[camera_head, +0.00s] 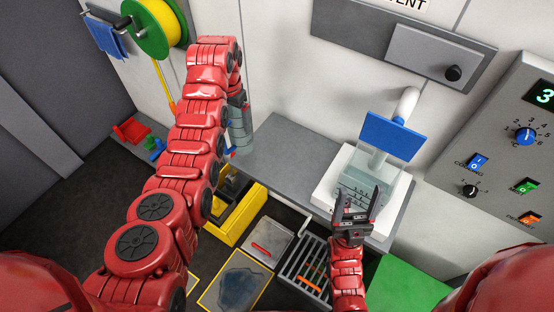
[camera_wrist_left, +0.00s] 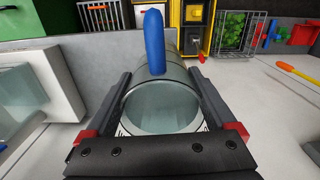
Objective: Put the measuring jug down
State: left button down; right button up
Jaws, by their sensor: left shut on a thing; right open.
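The measuring jug (camera_wrist_left: 162,105) is a clear cylinder with a blue handle (camera_wrist_left: 154,45). In the left wrist view, my left gripper (camera_wrist_left: 162,112) is shut around it, a finger on each side, and I look into its open mouth. In the head view, the jug (camera_head: 240,132) shows partly behind my left arm, by the wall at the left end of the grey counter (camera_head: 290,155). I cannot tell whether its base touches anything. My right gripper (camera_head: 359,203) is open and empty, in front of a clear square container (camera_head: 372,180).
The clear container stands in a white unit (camera_head: 330,188) under a blue plate (camera_head: 391,135) and white spout. Below the counter are a yellow bin (camera_head: 240,217), a grate (camera_head: 306,270) and a green mat (camera_head: 405,282). A control panel (camera_head: 510,150) is at right. The counter's middle is clear.

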pick_arm(q)
jog(key=shift+s+d+f+m+p, duration=0.25)
jog(key=shift+s+d+m+p, duration=0.05)
jog(key=shift+s+d+p, duration=0.5)
jog(key=s+d+f+p, duration=0.1)
jog(key=s+d+p, duration=0.8)
jog(key=s, duration=0.7)
jog(key=w+f+b, duration=0.2)
jog(key=w+b, duration=0.4)
jog(key=w, duration=0.2)
jog(key=w+d+f+b, duration=0.1)
jog(key=w+f+b, duration=0.2)
jog(key=w+b, duration=0.4)
jog(key=shift+w+f, duration=0.25)
jog(key=shift+w, duration=0.4)
